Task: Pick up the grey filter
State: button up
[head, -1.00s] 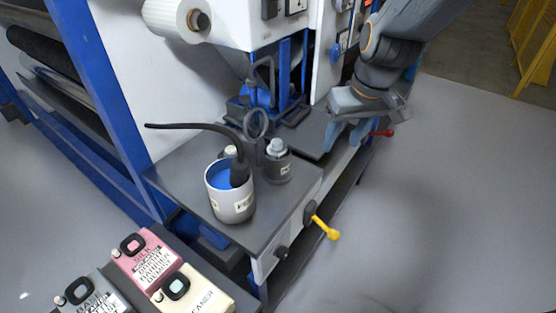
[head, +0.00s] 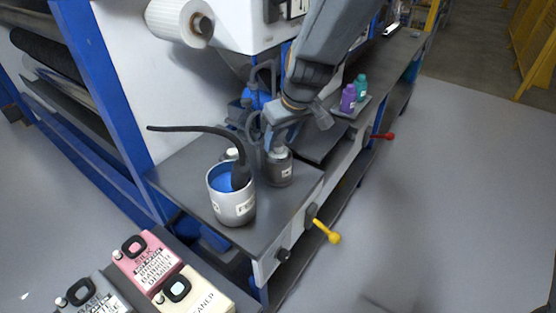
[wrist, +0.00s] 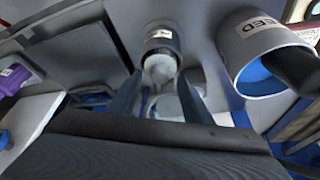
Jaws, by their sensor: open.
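The grey filter (head: 280,170) is a dark grey cylinder with a pale label and a light cap. It stands upright on the dark grey table, right of the white bucket. My gripper (head: 275,140) is just above it in the head view and partly hides its top. In the wrist view the filter (wrist: 160,42) lies beyond and between the two blue-grey fingers of my gripper (wrist: 158,95), its light cap facing the camera. The fingers are open, with nothing held between them. Whether they touch the filter cannot be told.
A white bucket (head: 233,208) of blue liquid, with a black hose, stands close left of the filter; it also shows in the wrist view (wrist: 250,40). A purple bottle (head: 348,98) and a teal bottle (head: 361,87) stand farther back. Blue machine parts are behind.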

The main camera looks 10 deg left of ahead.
jog(key=shift+w+a+f, duration=0.15)
jog(key=shift+f, duration=0.4)
jog(key=shift+c, duration=0.4)
grip_shut()
